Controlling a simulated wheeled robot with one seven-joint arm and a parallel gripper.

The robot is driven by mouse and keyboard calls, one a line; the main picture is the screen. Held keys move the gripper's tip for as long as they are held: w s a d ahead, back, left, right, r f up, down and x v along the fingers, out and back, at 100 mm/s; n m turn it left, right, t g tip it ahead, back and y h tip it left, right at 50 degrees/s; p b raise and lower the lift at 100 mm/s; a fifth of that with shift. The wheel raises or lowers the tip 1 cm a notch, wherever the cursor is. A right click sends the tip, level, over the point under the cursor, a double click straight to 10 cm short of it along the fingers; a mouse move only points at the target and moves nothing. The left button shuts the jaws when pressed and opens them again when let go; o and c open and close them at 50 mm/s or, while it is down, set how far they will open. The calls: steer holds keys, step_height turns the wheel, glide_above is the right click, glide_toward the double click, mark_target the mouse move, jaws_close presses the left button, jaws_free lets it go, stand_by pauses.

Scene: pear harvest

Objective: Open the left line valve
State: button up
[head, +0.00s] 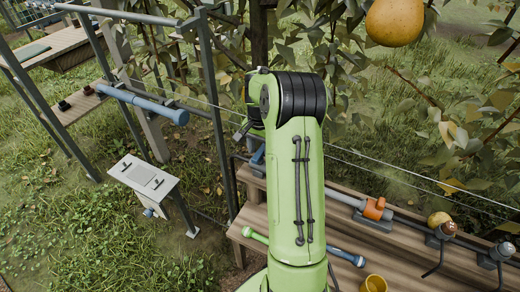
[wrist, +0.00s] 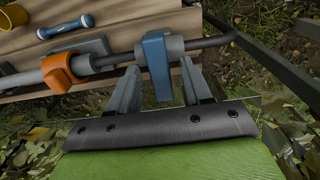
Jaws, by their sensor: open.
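In the wrist view, a blue valve handle (wrist: 157,66) sits on a grey pipe (wrist: 115,58). My gripper (wrist: 159,78) is open, with one grey finger on each side of the blue handle. Small gaps seem to show beside the handle; I cannot tell whether either finger touches it. An orange valve part (wrist: 60,73) sits farther left on the same pipe. In the head view, the blue handle (head: 258,157) shows only in part beside my green arm, left of the orange part (head: 374,208).
A pear (head: 395,20) hangs among leaves. A thin wire crosses behind my arm. A metal frame (head: 215,110) stands left.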

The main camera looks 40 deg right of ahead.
jaws_close()
steer(key=n+p, duration=0.3)
steer(key=n, duration=0.1)
steer(key=shift+r+n, duration=0.15)
steer(key=shift+n, duration=0.15)
steer(key=n+p, duration=0.1)
steer(key=n, duration=0.3)
steer(key=shift+n+p, duration=0.3)
steer(key=shift+p, duration=0.05)
steer(key=n+p, duration=0.1)
steer(key=n, duration=0.3)
steer(key=shift+n, duration=2.3)
